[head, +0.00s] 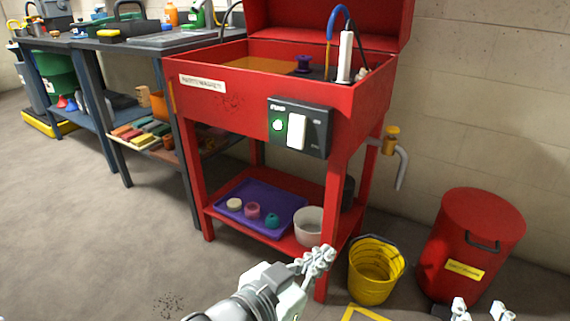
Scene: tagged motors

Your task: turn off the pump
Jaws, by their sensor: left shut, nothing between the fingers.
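A black pump switch box (318,140) is mounted on the front of the red parts washer (235,112). It carries a white rocker (297,131) and a round green-and-white spot (278,125) to its left. Small markings at the right of the rocker are too small to read. My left gripper (319,261) is shut and empty, low in front of the washer's lower shelf, well below the switch box and apart from it. My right gripper (481,311) shows only its two fingertips at the bottom right edge, spread apart with nothing visible between them.
The washer's lower shelf holds a purple tray (289,202) and a pale bowl (308,226). A yellow bucket (375,272) and a red bin (475,235) stand at the right. A drain pipe (401,168) sticks out at the washer's right side. Floor at left is clear.

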